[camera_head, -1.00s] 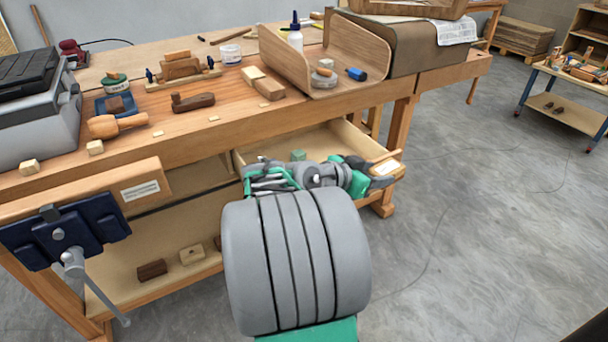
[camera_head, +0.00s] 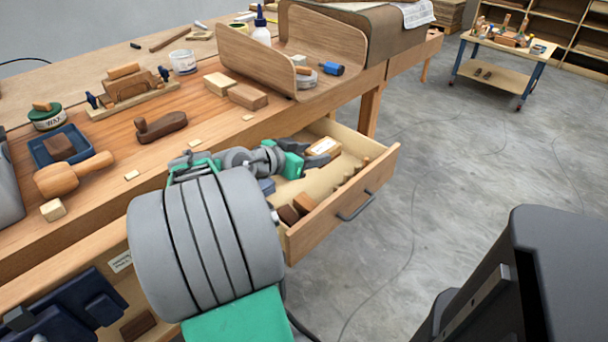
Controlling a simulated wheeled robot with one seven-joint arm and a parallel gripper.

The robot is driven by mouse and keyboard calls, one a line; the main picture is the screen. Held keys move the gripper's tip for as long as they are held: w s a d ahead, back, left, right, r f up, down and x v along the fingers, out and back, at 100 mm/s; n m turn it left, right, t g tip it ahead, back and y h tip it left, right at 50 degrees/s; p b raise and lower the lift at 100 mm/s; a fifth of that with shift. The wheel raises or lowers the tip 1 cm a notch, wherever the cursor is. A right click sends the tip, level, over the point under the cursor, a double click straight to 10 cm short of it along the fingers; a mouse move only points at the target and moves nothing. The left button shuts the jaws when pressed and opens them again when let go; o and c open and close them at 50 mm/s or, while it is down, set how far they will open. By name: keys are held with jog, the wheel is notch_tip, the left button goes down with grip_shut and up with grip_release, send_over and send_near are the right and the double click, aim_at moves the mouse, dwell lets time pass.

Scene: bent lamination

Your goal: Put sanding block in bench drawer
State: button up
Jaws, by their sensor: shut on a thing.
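My gripper (camera_head: 308,153) is at the back part of the open bench drawer (camera_head: 338,212), with its dark fingers shut on a pale wooden block with a white label, the sanding block (camera_head: 325,147). The block shows at the fingertips, inside the drawer's outline. I cannot tell whether it touches the drawer floor. My arm hides the drawer's left part.
The drawer holds brown blocks (camera_head: 303,203), several small pegs (camera_head: 354,172) and a blue item (camera_head: 267,187). The workbench top (camera_head: 215,122) above carries a wooden plane (camera_head: 161,126), a mallet (camera_head: 72,175) and a bent plywood form (camera_head: 250,62). Open floor lies right.

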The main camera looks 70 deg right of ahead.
jog(key=x, duration=0.2)
jog(key=w+x, duration=0.1)
jog(key=x, duration=0.2)
jog(key=b+x, duration=0.1)
jog(key=x, duration=0.2)
jog(key=shift+w+d+f, duration=0.3)
jog(key=shift+d+f, duration=0.05)
jog(key=shift+f, duration=0.1)
jog(key=b, duration=0.1)
send_over(329, 173)
notch_tip(329, 173, down, 5)
jog(key=shift+a+f, duration=0.15)
jog(key=shift+d+f+b, duration=0.2)
jog(key=shift+f+b, duration=0.3)
jog(key=shift+f, duration=1.2)
jog(key=shift+f, duration=0.25)
jog(key=o, duration=1.4)
jog(key=shift+r, duration=0.1)
